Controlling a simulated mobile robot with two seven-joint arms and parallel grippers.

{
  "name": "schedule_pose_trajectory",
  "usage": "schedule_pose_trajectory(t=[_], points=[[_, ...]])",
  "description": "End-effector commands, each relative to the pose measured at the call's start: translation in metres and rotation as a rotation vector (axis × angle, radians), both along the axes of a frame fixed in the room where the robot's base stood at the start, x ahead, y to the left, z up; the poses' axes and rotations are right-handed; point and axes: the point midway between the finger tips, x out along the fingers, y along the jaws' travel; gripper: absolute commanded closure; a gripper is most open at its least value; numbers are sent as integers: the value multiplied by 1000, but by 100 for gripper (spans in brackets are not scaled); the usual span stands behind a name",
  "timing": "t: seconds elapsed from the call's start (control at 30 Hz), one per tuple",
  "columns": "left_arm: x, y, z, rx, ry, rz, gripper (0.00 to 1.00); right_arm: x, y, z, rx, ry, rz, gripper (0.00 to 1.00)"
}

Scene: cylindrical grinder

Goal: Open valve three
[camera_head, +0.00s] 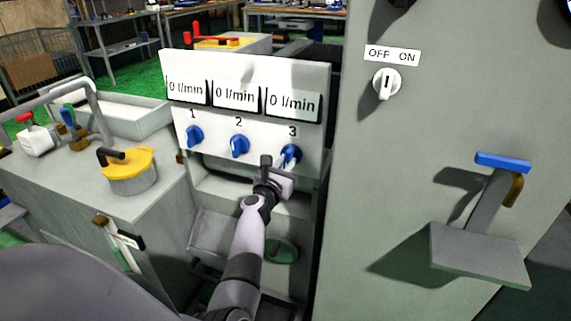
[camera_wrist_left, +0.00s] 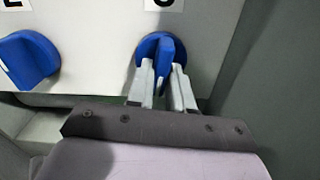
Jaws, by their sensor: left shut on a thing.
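Valve three is a blue knob (camera_head: 291,153) under the number 3 on the white panel (camera_head: 320,75). In the left wrist view the same knob (camera_wrist_left: 166,52) has its grip bar pointing roughly up and down. My left gripper (camera_head: 282,166) is at this knob, and in the left wrist view its two fingers (camera_wrist_left: 163,80) are shut on the bar from both sides. The fingers hide part of the knob. The display (camera_head: 293,103) above it reads 0 l/min. My right gripper is not in view.
Blue knobs one (camera_head: 194,136) and two (camera_head: 239,146) sit to the left on the panel. A grey cabinet wall with an OFF ON switch (camera_head: 387,83) and a blue-handled lever (camera_head: 502,162) stands close on the right. A yellow-lidded pot (camera_head: 130,170) is at left.

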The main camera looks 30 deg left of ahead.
Motion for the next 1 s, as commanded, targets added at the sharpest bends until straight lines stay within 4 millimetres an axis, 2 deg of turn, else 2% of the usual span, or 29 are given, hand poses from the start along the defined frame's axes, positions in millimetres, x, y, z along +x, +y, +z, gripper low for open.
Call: schedule_pose_trajectory(t=[0.03, 0.33, 0.37, 0.4, 0.43, 1.0], points=[[2, 1, 7, 1, -11, 0, 100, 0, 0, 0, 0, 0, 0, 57], [2, 1, 7, 2, -12, 0, 100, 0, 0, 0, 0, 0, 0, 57], [2, 1, 7, 2, -12, 0, 73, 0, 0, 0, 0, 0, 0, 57], [2, 1, 7, 2, -11, 0, 60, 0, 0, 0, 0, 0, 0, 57], [2, 1, 6, 1, -10, 1, 57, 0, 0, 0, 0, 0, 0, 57], [2, -4, 1, 0, -3, 0, 57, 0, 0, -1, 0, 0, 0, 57]])
